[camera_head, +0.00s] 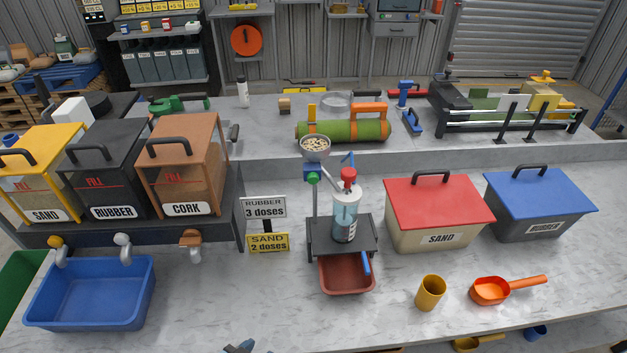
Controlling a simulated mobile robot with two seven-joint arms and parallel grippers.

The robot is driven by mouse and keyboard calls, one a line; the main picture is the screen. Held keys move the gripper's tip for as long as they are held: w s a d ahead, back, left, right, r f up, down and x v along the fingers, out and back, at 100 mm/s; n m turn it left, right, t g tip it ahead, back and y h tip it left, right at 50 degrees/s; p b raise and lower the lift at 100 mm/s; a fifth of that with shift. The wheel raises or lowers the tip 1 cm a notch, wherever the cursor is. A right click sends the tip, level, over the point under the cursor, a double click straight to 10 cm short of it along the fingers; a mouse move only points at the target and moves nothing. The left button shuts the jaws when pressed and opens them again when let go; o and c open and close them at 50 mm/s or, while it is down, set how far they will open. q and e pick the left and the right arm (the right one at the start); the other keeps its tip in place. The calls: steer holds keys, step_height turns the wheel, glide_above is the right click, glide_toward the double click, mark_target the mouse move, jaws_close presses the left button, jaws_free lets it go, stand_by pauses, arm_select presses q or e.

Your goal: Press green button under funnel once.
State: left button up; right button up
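The green button (312,178) sits on a blue housing directly below the funnel (315,148). The funnel is full of pale granules and stands on a grey post. Beside it, a clear bluish container with a red top (346,215) stands on a dark platform (323,240). A small blue-grey part at the bottom edge seems to be the tip of my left gripper (240,347), well below and to the left of the button; most of it is cut off and its opening cannot be seen. My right gripper is not in view. Neither gripper touches the button.
A reddish tray (346,286) sits under the platform. Dose signs (264,207) stand left of the post. A yellow cup (430,292), orange scoop (490,290) and sand bin (439,238) are right. A blue tub (60,318) is left. The front counter between tub and tray is clear.

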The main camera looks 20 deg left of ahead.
arm_select(q)
jaws_close()
stand_by(1.6)
